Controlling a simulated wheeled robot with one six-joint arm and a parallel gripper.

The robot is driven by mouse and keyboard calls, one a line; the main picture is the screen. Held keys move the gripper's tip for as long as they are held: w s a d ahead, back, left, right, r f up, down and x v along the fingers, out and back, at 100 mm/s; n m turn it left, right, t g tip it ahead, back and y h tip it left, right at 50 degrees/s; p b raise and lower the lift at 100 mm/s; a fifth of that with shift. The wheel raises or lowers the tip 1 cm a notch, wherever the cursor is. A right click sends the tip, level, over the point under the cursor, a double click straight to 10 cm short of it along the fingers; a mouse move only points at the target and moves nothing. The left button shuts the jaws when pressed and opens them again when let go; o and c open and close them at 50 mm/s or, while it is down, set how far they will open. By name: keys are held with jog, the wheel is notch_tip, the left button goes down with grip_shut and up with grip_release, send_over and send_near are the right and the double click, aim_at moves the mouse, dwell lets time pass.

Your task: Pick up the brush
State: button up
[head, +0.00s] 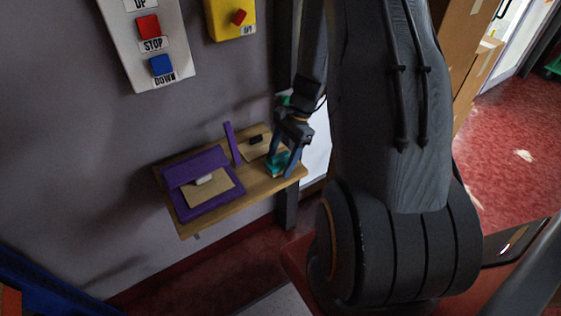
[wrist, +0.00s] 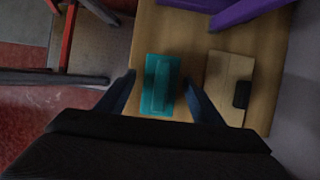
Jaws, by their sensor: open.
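A teal block-shaped thing with a raised ridge, which I take for the brush (wrist: 161,86), lies on the wooden shelf (wrist: 215,32). In the head view the brush (head: 278,166) is at the shelf's right end, partly hidden by a finger. My gripper (wrist: 158,79) is open, with one finger on each side of the brush in the wrist view. In the head view my gripper (head: 281,167) points down at it. I cannot tell whether the fingers touch the brush or how far above the shelf they are.
A purple frame (head: 180,203) holds a tan board on the shelf's left, with a purple upright (head: 232,144) beside it. A tan board with a black piece (head: 256,139) lies close to the brush. A wall panel with red and blue buttons (head: 148,27) hangs above.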

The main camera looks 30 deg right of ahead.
aim_at(280, 154)
jog(key=shift+f, duration=0.15)
jog(key=c, duration=1.2)
jog(key=shift+r, duration=0.2)
notch_tip(280, 154, up, 10)
jog(key=shift+f+b, duration=0.15)
jog(key=shift+b, duration=1)
